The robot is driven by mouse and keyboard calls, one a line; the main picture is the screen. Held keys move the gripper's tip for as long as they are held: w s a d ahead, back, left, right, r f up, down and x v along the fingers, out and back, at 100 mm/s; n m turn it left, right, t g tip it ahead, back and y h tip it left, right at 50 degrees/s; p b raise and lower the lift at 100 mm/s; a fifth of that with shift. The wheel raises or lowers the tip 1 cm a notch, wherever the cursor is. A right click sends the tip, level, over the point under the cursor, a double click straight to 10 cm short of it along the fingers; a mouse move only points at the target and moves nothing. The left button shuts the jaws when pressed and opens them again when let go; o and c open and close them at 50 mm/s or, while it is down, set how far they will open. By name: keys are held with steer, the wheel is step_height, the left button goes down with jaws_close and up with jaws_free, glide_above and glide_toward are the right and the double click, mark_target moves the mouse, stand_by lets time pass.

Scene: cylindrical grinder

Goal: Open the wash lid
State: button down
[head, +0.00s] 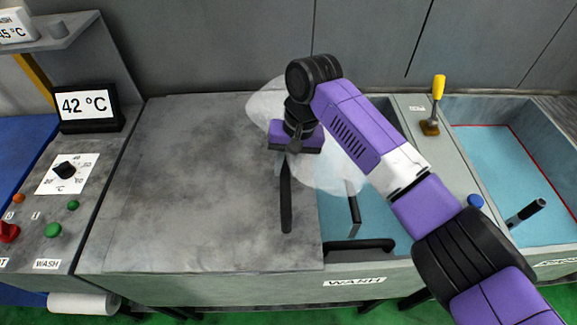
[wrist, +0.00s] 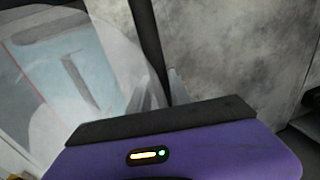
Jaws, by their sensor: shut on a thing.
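The wash lid (head: 200,180) is a mottled grey plate lying flat over the left part of the wash tank. The lid also fills the right of the wrist view (wrist: 225,50). Its black bar handle (head: 286,205) runs along the lid's right side, and shows as a dark bar in the wrist view (wrist: 148,45). My gripper (head: 282,163) points down at the handle's far end and is shut on it. The fingertips (wrist: 160,92) show on both sides of the bar. To the right of the lid, the wash tank's blue water (head: 370,222) is uncovered.
A pale see-through cloud (head: 265,105) surrounds my gripper. A dark bar (head: 353,210) stands in the water, and a black rail (head: 358,246) lies at the tank's front. A yellow-handled lever (head: 437,95) and a second tank (head: 500,165) are at right. The 42 °C display (head: 87,105) stands at left.

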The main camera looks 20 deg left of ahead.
steer(key=shift+a+r, duration=0.1)
steer(key=c, duration=1.2)
jaws_free()
steer(key=shift+c, duration=0.2)
step_height(320, 180, up, 8)
steer(key=d+b, duration=0.1)
steer(key=shift+w+d+f+b, duration=0.2)
steer(key=shift+w+d+b, duration=0.05)
steer(key=shift+b, duration=0.05)
